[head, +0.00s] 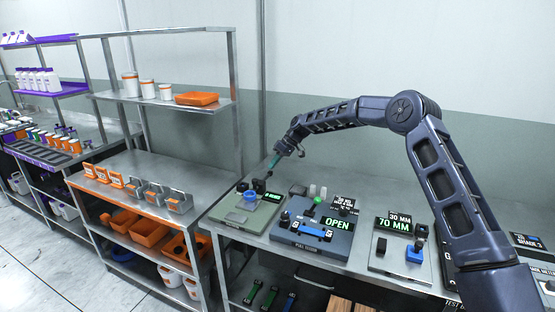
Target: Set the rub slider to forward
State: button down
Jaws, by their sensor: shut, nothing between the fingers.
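A grey-green device (240,217) sits at the left end of the right-hand bench in the head view. It carries a round blue part (250,197), a small dark part beside it and a small display with green text (266,195). The rub slider appears to be on this device, but I cannot tell which part it is or where it is set. My gripper (269,175) is shut and empty, pointing down just above the back of this device. Whether it touches anything is too small to tell.
Right of it stand a blue-grey device (312,246) whose display reads OPEN and a pale device (399,262) reading 70 MM. Several small bottles stand behind. A metal shelf unit (155,181) with orange bins is on the left. The bench's back left is clear.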

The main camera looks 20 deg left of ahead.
jog(key=x, duration=0.5)
jog(key=shift+s+a+r, duration=0.1)
jog(key=shift+s+r, duration=0.05)
jog(key=shift+s, duration=0.45)
jog(key=shift+s+a+r, duration=0.1)
jog(key=shift+s+r, duration=0.05)
jog(key=shift+s, duration=0.4)
jog(key=shift+s+a, duration=0.1)
jog(key=shift+s, duration=0.25)
jog(key=shift+s+a, duration=0.1)
jog(key=shift+s, duration=0.2)
jog(key=s, duration=1.1)
jog(key=shift+s, duration=0.4)
jog(key=shift+f, duration=0.1)
